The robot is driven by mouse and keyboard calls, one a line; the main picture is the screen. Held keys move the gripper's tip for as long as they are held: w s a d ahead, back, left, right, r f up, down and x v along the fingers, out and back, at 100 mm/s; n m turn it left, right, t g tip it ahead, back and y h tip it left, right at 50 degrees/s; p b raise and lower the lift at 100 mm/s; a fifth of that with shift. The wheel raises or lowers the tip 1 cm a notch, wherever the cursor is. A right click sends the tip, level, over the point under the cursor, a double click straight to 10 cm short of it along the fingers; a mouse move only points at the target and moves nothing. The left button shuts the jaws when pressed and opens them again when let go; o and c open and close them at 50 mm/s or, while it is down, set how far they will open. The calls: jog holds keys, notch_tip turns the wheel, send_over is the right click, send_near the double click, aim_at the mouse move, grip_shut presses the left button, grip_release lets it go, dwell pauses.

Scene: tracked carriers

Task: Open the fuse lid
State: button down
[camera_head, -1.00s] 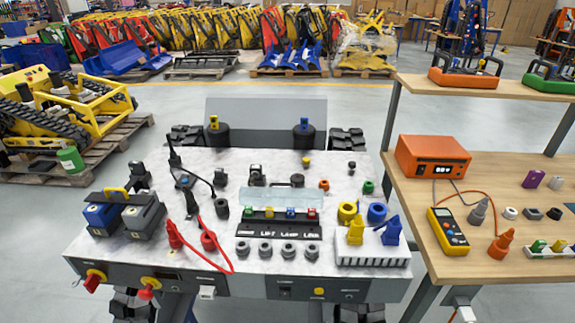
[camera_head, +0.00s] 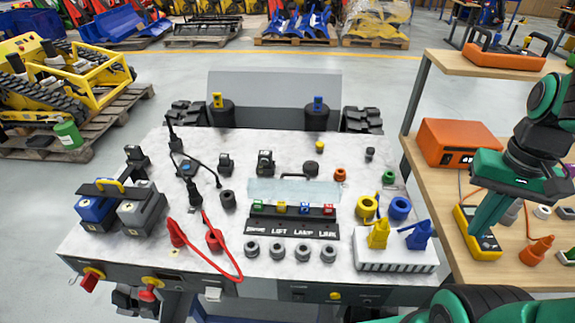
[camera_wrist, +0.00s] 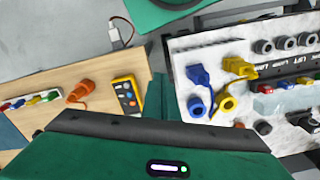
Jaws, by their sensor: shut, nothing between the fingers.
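The fuse lid (camera_head: 292,190) is a clear, pale panel behind a row of small green, yellow, blue and red fuses on the middle of the console (camera_head: 330,180). A thin dark handle lies along its far edge. The lid also shows at the right of the wrist view (camera_wrist: 275,103). I cannot tell its exact tilt. My green gripper (camera_head: 480,240) is at the right, over the side table near the yellow multimeter (camera_head: 484,243), well apart from the lid. Its fingers are shut and empty, and show edge-on in the wrist view (camera_wrist: 158,95).
A red cable (camera_head: 235,265) and dark knobs stand at the left. An orange box (camera_head: 455,142) is on the wooden side table (camera_head: 530,277), with a shelf above it.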

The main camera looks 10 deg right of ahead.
jog(key=w+a+r+n+t+h, duration=0.1)
jog(key=w+a+r, duration=0.15)
jog(key=w, duration=0.25)
jog(key=w+a+r, duration=0.1)
jog(key=w+a, duration=0.2)
jog(key=w, duration=0.2)
notch_tip(320, 180, up, 3)
jog(key=n+t, duration=0.3)
send_over(294, 185)
jog(key=a+x, duration=0.1)
jog(key=x, duration=1.2)
jog(key=shift+s+d+f, duration=0.25)
jog(key=shift+d+f, duration=0.15)
